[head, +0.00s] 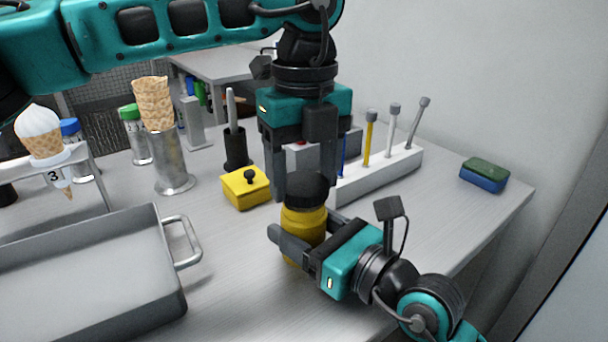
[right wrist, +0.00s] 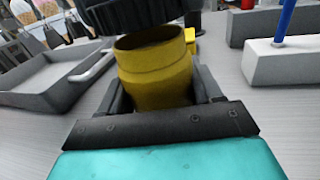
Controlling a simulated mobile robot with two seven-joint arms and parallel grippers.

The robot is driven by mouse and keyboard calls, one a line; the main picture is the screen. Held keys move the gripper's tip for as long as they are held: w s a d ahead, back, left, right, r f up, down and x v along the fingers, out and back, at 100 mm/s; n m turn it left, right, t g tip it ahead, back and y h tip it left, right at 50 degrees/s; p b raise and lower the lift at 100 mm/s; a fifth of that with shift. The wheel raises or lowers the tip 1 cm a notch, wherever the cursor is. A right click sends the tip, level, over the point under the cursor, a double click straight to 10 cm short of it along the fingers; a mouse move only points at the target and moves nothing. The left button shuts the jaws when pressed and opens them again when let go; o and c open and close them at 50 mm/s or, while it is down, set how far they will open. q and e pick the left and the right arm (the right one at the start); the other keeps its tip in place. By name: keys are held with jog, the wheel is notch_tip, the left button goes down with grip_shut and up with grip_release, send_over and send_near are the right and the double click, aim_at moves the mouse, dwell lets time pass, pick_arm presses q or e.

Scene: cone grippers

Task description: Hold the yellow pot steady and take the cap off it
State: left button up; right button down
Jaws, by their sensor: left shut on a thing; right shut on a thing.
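The yellow pot (head: 304,222) stands upright near the middle of the table in the head view. My right gripper (head: 303,238) is shut around its body from the right. The black cap (head: 306,188) is between the fingers of my left gripper (head: 303,184), which points down from above and is shut on it. In the right wrist view the pot (right wrist: 155,76) shows its open mouth, with the cap (right wrist: 135,12) just above the rim and apart from it. The cap's top is partly hidden by my left gripper.
A yellow box with a black knob (head: 247,187) sits close left of the pot. A white rack of tools (head: 385,172) stands behind right. A grey tray (head: 90,270) is at front left, cones (head: 153,103) behind it. A sponge (head: 484,174) lies far right.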

aim_at(303, 183)
pick_arm(q)
jog(key=shift+r, duration=0.1)
pick_arm(e)
jog(key=shift+f, duration=0.1)
pick_arm(q)
jog(key=shift+r, duration=1.9)
pick_arm(e)
jog(key=shift+c, duration=0.6)
grip_release()
pick_arm(q)
jog(key=shift+r, duration=0.2)
pick_arm(e)
jog(key=v, duration=1.1)
jog(key=shift+s+d, duration=0.3)
jog(key=shift+d, duration=0.05)
pick_arm(q)
jog(key=shift+p, duration=0.3)
